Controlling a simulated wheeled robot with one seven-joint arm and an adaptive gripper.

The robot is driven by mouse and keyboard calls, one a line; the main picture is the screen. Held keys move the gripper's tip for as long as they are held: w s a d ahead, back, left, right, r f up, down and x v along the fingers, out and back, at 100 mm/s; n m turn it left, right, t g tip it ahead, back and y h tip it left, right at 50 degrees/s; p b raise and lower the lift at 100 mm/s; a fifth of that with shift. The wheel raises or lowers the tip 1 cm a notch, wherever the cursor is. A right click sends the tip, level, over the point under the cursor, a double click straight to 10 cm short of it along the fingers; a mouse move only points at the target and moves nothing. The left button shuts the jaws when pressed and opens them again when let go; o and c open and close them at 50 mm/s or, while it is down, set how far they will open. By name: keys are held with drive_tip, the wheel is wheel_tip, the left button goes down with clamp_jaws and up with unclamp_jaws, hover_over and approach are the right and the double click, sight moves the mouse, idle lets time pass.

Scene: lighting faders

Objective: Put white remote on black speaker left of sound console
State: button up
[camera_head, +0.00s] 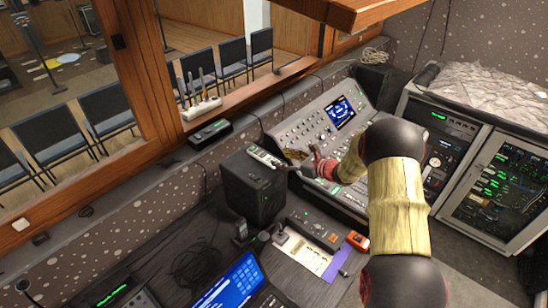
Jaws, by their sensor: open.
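The black speaker (256,196) stands on the desk just left of the sound console (303,127). The white remote (264,156) lies on top of the speaker, near its right back edge. My gripper (291,161) is open just right of the remote, over the gap between speaker and console. I cannot tell whether a fingertip still touches the remote. My arm comes in from the right and covers part of the console.
A laptop (232,285) with a blue screen is at the front. A black box with buttons (314,230), a paper sheet (308,254) and an orange device (358,241) lie right of the speaker. Equipment racks (503,180) stand at the right. A wooden beam (345,12) hangs above.

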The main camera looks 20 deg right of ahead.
drive_tip(key=s+a+r+n+g, duration=0.4)
drive_tip(key=s+a+r+n, duration=0.4)
drive_tip(key=s, duration=0.3)
drive_tip(key=s+a+r+n+g, duration=0.3)
drive_tip(key=s+a+r+n, duration=0.5)
drive_tip(key=s, duration=0.4)
drive_tip(key=s+d+r+n+h, duration=0.2)
drive_tip(key=s+d+n+h, duration=0.1)
drive_tip(key=s, duration=0.5)
drive_tip(key=s+d+r+n+h, duration=0.1)
drive_tip(key=s+d+n+h, duration=0.1)
drive_tip(key=s+n, duration=0.3)
drive_tip(key=s+d+r+n+h, duration=0.2)
drive_tip(key=s+d+n+h, duration=0.1)
drive_tip(key=s, duration=0.8)
drive_tip(key=shift+s+d+r+n+t+h, duration=0.25)
drive_tip(key=shift+d+n+t, duration=0.2)
drive_tip(key=shift+n, duration=0.45)
